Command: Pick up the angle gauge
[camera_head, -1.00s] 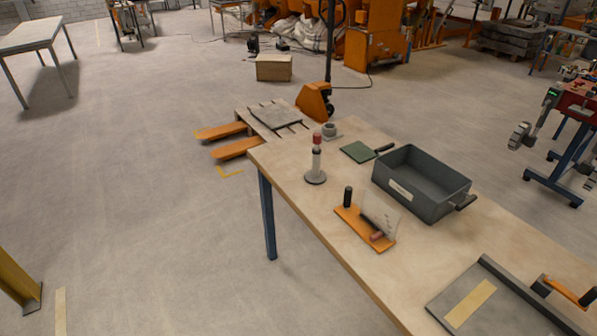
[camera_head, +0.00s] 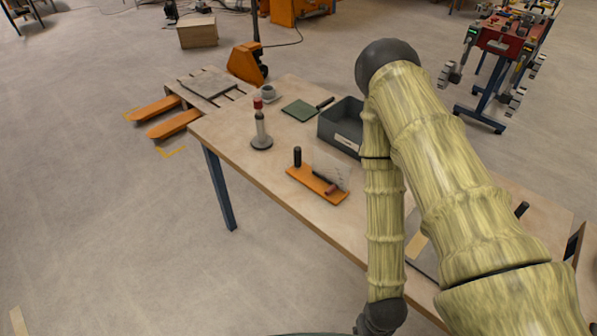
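My gripper is not visible.
The wooden table (camera_head: 237,130) also carries a grey bin (camera_head: 338,122), partly hidden by my arm, a red-topped post (camera_head: 260,130), a green plate (camera_head: 299,110) and a small grey cup (camera_head: 268,91). An orange pallet truck (camera_head: 248,64) stands behind. The floor at left is clear.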

